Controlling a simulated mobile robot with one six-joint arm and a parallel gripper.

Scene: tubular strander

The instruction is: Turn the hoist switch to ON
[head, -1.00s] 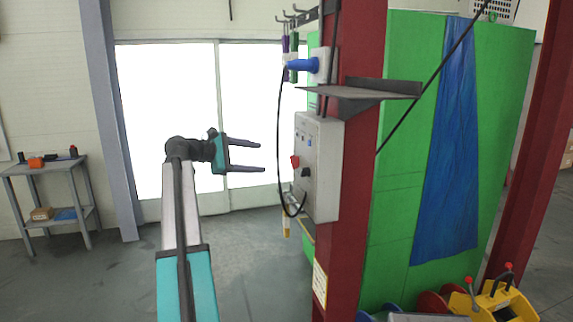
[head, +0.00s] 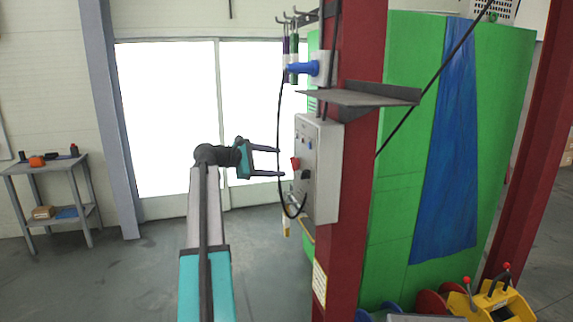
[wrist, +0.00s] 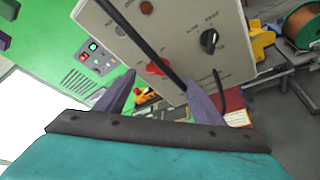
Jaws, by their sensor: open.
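A grey control box (head: 328,170) is mounted on the red column. Its front carries a red switch (head: 295,162) and a black rotary knob (head: 305,174). In the wrist view the box face (wrist: 180,25) shows the red switch (wrist: 158,66) and, to its right, the black knob (wrist: 209,40) with small markings around it. I cannot read which one is labelled hoist. My gripper (head: 282,162) is open and empty, its fingers pointing at the box face close to the red switch. In the wrist view the gripper (wrist: 160,88) straddles the area just below the red switch, apart from both controls.
A black cable (head: 279,120) hangs from the blue plug (head: 303,66) past the box front, close to my fingertips; it crosses the box in the wrist view. A metal shelf (head: 360,97) juts out above the box. A green cabinet (head: 400,180) stands behind the column.

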